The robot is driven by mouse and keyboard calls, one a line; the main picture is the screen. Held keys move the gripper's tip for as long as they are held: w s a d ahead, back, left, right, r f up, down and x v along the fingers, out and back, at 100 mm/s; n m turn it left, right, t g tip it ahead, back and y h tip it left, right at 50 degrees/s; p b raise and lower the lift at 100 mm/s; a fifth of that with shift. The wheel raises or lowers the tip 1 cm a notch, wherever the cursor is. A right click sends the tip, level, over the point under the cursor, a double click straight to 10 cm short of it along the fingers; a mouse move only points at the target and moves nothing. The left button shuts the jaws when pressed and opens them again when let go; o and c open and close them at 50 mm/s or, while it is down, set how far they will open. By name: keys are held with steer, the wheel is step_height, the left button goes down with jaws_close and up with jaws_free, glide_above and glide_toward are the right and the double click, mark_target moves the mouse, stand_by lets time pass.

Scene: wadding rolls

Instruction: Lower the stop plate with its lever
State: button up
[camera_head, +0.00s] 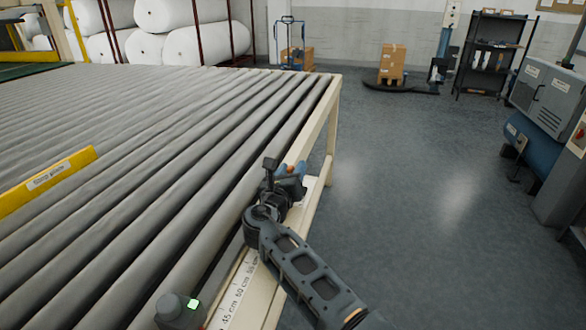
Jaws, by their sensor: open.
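The yellow stop plate (48,182) with a white label stands up above the grey rollers at the left. My gripper (284,172) is over the right edge of the roller table, far to the right of the plate. Its jaws are open.
The roller table (329,118) has a cream frame with a centimetre scale (238,292). A dark unit with a green display (180,310) sits at its near edge. White rolls (208,43) lie behind. Open floor (420,190) is at right, beside a grey-blue machine (548,95).

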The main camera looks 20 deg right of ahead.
steer(key=shift+w+d, duration=0.4)
steer(key=shift+w, duration=0.15)
steer(key=shift+c, duration=0.3)
jaws_close()
